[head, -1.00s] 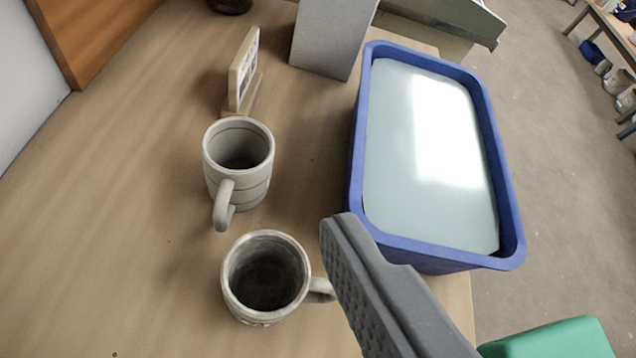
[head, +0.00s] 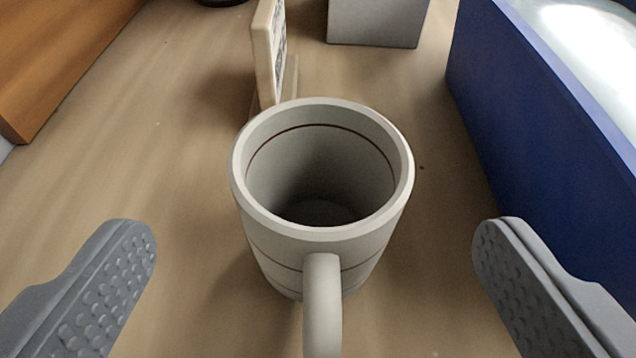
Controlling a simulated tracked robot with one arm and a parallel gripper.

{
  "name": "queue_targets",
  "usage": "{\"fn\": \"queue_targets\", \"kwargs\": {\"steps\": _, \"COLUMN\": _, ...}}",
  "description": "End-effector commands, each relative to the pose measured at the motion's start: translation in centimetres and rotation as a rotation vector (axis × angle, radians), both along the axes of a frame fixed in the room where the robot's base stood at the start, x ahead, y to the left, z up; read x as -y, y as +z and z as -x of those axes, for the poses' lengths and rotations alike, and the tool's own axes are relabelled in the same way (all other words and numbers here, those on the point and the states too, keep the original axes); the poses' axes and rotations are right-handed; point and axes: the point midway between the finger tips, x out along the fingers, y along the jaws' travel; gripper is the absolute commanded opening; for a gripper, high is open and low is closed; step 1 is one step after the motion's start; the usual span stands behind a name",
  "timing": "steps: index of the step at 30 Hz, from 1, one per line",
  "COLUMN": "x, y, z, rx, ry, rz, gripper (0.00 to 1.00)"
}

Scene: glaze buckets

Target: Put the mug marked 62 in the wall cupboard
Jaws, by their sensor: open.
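A pale grey mug (head: 265,240) with thin dark bands stands upright on the wooden table, in the middle of the head view. Its handle points toward me, and its inside looks empty. No number shows on the side that I see, so I cannot tell whether it is marked 62. My gripper (head: 315,245) is open, with one finger to the left of the mug and one to the right, both apart from it. The wall cupboard cannot be made out in this view.
A blue tub (head: 545,120) of pale liquid stands close on the right, near the right finger. A small upright sign (head: 268,50) stands just behind the mug. A grey block (head: 375,22) is at the back, and an orange-brown wooden panel (head: 60,50) at the far left. Table (head: 150,180) left of the mug is clear.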

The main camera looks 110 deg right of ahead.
Motion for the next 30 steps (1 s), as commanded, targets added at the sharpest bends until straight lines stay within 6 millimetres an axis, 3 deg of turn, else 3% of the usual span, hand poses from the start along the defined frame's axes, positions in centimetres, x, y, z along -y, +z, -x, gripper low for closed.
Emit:
{"fn": "queue_targets", "kwargs": {"steps": 8, "x": 1.7, "y": -0.6, "z": 0.6, "rx": 0.002, "ry": 0.001, "rz": 0.0, "gripper": 0.89}}
{"fn": "queue_targets", "kwargs": {"steps": 16, "x": 4.9, "y": -1.8, "z": 1.7, "rx": 0.001, "ry": 0.002, "rz": -0.001, "gripper": 0.89}}
{"fn": "queue_targets", "kwargs": {"steps": 24, "x": 5.4, "y": -1.9, "z": 1.8, "rx": 0.001, "ry": 0.003, "rz": 0.0, "gripper": 0.89}}
{"fn": "queue_targets", "kwargs": {"steps": 26, "x": 5.4, "y": -1.9, "z": 1.8, "rx": 0.001, "ry": 0.003, "rz": 0.0, "gripper": 0.76}}
{"fn": "queue_targets", "kwargs": {"steps": 30, "x": 5.4, "y": -1.9, "z": 1.9, "rx": 0.001, "ry": 0.003, "rz": 0.0, "gripper": 0.37}}
